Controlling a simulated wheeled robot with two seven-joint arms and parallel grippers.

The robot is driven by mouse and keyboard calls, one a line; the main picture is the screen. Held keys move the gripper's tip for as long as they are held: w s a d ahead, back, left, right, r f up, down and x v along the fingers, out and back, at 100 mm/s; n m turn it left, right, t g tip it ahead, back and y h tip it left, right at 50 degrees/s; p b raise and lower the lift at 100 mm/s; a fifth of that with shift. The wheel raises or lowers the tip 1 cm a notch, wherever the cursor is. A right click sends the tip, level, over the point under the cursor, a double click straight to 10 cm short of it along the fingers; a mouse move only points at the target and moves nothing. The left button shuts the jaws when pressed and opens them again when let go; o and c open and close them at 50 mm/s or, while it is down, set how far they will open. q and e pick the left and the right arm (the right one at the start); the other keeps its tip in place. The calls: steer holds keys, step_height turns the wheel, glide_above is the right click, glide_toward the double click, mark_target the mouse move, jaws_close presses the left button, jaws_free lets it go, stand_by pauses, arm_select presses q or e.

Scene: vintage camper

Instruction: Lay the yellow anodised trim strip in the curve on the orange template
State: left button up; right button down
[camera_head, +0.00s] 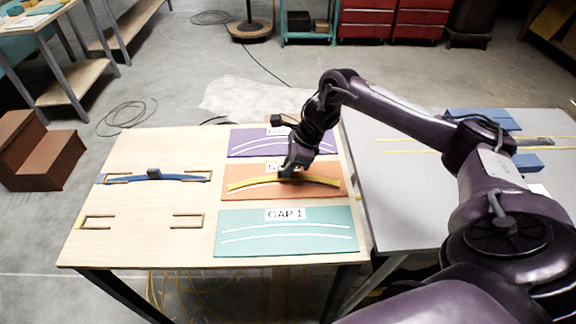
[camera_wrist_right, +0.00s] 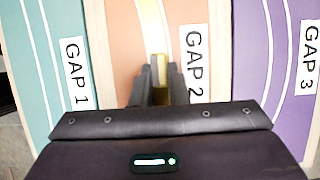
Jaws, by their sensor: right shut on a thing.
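The yellow trim strip (camera_head: 248,182) is a slightly arched bar over the orange template (camera_head: 232,170). It follows the general line of the template's white curves, and part of one white line shows below it. Whether it touches the board is unclear. My right gripper (camera_head: 290,173) is shut on the strip near its middle, pointing down. In the right wrist view, the strip (camera_wrist_right: 155,62) shows between the fingertips, with the orange template (camera_wrist_right: 124,60) on both sides beneath and its GAP 2 label at right. My left gripper is not in view.
A teal GAP 1 template (camera_head: 287,245) lies nearer and a purple template (camera_head: 240,143) farther. A blue strip (camera_head: 190,178) with a dark knob lies across wooden holders at left; nearer holders (camera_head: 98,222) are empty. A grey table (camera_head: 400,205) stands at right.

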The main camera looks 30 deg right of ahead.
steer(key=shift+f, duration=0.25)
steer(key=c, duration=1.3)
jaws_free()
steer(key=shift+c, duration=0.2)
